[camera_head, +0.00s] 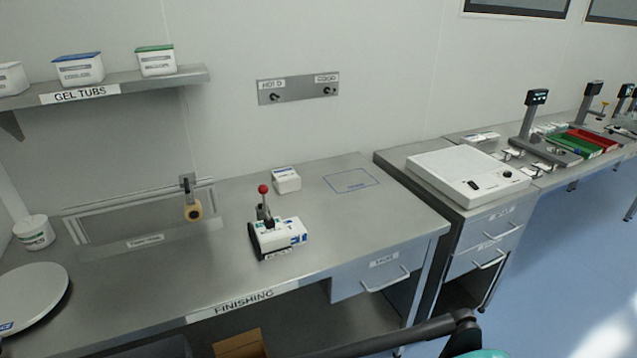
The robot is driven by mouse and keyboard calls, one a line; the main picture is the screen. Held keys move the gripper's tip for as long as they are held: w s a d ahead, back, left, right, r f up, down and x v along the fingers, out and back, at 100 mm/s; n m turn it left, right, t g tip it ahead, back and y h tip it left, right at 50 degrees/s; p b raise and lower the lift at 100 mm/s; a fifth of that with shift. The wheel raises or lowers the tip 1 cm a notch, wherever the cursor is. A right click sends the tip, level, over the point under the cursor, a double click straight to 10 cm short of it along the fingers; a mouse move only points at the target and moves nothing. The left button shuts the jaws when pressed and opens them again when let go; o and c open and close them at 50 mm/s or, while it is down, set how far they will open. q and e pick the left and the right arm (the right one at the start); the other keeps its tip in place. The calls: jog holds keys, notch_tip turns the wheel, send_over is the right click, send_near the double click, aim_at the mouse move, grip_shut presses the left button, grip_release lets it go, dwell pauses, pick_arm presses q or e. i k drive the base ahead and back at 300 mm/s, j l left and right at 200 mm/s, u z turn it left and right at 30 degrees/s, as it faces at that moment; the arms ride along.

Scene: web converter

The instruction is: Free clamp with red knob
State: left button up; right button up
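The clamp with the red knob (263,189) stands on the steel bench marked FINISHING. Its dark lever (264,209) points up, with the red ball at its top. Below the lever is a white block with blue markings (285,231) and a black end piece (254,240) on its left. I cannot tell at this size how the clamp grips the block. Neither of my grippers is in view.
A small white box (286,179) stands behind the clamp, and a blue outlined square (350,180) is bare. A wooden-handled tool (193,209) is at the framed recess. A white round plate (30,297) lies left.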

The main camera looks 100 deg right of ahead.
aim_at(269, 223)
jog(key=z, duration=0.5)
jog(key=l+z, duration=0.1)
jog(key=z, duration=1.3)
jog(key=i+z, duration=0.1)
jog(key=z, duration=0.85)
jog(key=u, duration=0.4)
jog(key=i+j, duration=0.05)
